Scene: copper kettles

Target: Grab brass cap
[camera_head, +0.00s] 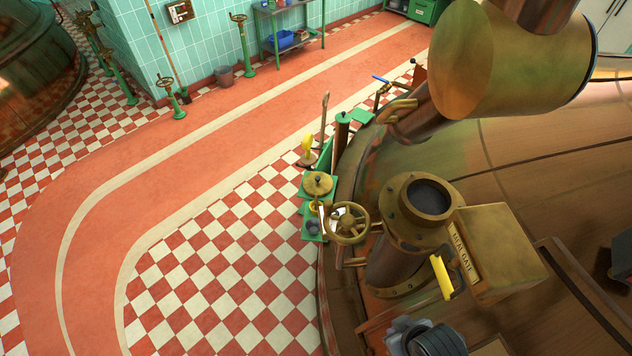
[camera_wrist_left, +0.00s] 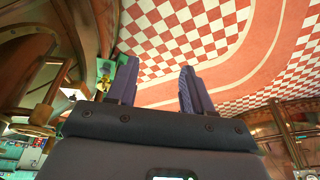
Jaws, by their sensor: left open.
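The brass cap (camera_head: 317,184), a round disc with a small dark knob on top, sits on a green stand (camera_head: 309,207) beside the copper kettle in the head view. A brass handwheel (camera_head: 346,223) stands close to its lower right. My left gripper (camera_wrist_left: 155,75) is open in the left wrist view, with nothing between its two dark fingers. The tiled floor shows beyond the fingers. I cannot make out the cap in that view. I do not see my right gripper.
An open flanged pipe (camera_head: 424,200) and a brass box with a yellow handle (camera_head: 442,277) rise from the kettle (camera_head: 545,155). A large brass cylinder (camera_head: 505,62) overhangs the top right. The checkered floor (camera_head: 225,275) left of the stand is clear.

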